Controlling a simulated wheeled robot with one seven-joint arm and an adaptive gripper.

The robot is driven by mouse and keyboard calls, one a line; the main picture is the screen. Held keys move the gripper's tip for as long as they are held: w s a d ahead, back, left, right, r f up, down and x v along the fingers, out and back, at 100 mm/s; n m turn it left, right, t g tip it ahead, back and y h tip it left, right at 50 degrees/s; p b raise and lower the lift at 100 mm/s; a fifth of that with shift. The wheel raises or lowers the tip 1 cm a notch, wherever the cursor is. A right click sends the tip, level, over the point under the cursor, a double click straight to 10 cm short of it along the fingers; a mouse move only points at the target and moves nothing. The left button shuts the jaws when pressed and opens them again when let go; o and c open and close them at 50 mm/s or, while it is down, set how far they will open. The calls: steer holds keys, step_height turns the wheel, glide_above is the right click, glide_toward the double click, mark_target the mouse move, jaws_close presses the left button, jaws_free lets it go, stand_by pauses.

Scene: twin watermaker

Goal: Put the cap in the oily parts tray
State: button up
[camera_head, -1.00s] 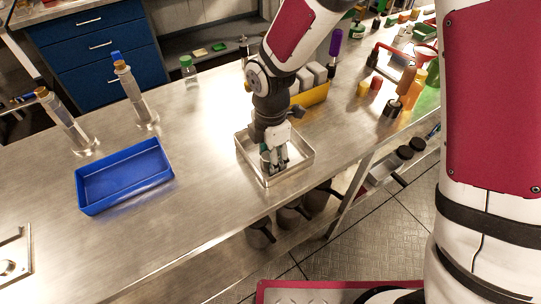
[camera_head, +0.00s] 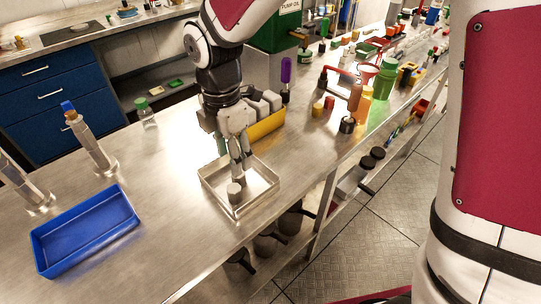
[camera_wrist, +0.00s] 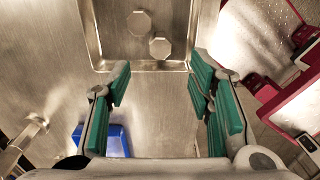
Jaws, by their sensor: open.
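The shallow metal tray (camera_head: 273,186) stands on the steel bench; part of it shows at the top of the wrist view (camera_wrist: 88,30). A small grey round cap-like piece (camera_head: 234,193) sits on its floor near the front. The wrist view shows two grey many-sided pieces in the tray, one farther (camera_wrist: 139,22) and one nearer the wall (camera_wrist: 159,47). I cannot tell which of them is the cap. My gripper (camera_head: 242,172) is just above the tray; its green-padded fingers are apart and empty in the wrist view (camera_wrist: 161,85).
A blue tray (camera_head: 45,258) lies at the left of the bench. Bottles and a funnel crowd the right. Bare bench lies between the two trays.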

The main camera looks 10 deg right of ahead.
steer(key=shift+r, duration=0.1)
steer(key=s+d+r+m+t, duration=0.1)
steer(key=s+d+r+m, duration=0.2)
steer(key=d+r+m, duration=0.45)
steer(key=s+d+r+m+t, duration=0.1)
steer(key=s+d+r+m, duration=0.1)
steer(key=s+d+m, duration=0.4)
steer(key=s+d+r+m+t, duration=0.2)
steer(key=s+d+r+m, duration=0.1)
steer(key=s+d+m, duration=0.4)
steer(key=s+m, duration=0.2)
steer(key=m, duration=0.2)
steer(key=shift+s+d+r, duration=0.2)
steer(key=shift+s+r, duration=0.1)
steer(key=shift+s, duration=0.05)
